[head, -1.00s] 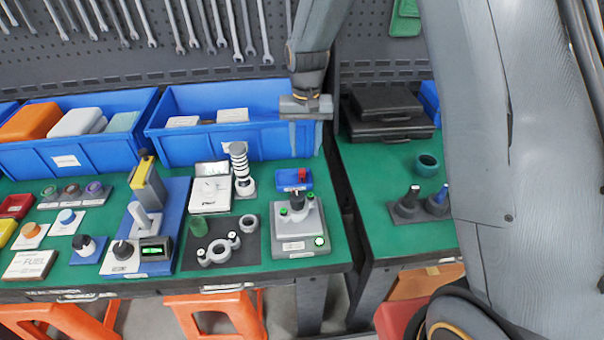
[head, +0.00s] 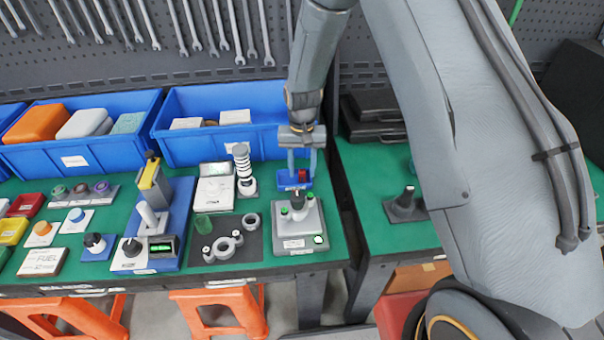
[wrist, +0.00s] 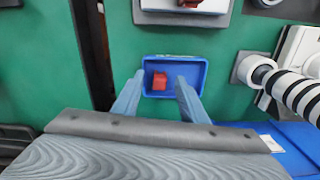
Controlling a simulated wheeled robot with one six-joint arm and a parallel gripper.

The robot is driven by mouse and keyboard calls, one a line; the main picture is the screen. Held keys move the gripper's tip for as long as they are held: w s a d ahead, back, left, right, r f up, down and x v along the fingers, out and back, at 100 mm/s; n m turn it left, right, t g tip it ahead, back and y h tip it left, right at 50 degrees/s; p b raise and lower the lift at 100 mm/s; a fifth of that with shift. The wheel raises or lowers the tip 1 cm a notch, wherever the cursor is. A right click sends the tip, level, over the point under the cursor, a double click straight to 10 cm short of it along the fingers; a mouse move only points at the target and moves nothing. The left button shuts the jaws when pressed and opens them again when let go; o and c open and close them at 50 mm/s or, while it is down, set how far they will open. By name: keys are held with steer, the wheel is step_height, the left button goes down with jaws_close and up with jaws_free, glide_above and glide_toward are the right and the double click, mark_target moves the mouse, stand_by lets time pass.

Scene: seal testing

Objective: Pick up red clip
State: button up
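The red clip (wrist: 160,81) lies in a small blue tray (wrist: 187,63) in the wrist view, toward the tray's left side. In the head view the red clip (head: 302,175) shows in the small blue tray (head: 284,180) near the right edge of the green bench. My gripper (head: 301,173) points down over the tray, its fingers apart. In the wrist view my gripper (wrist: 156,88) has one finger on each side of the tray, with nothing between them but the tray and clip below. How high the fingertips are above the clip is hard to tell.
A grey test fixture (head: 296,229) stands in front of the tray. A white and black coiled spring part (head: 243,170) stands to its left. A large blue bin (head: 207,147) is behind. A gap separates this bench from the right-hand one.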

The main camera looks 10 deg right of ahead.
jaws_close()
steer(key=shift+r, duration=0.15)
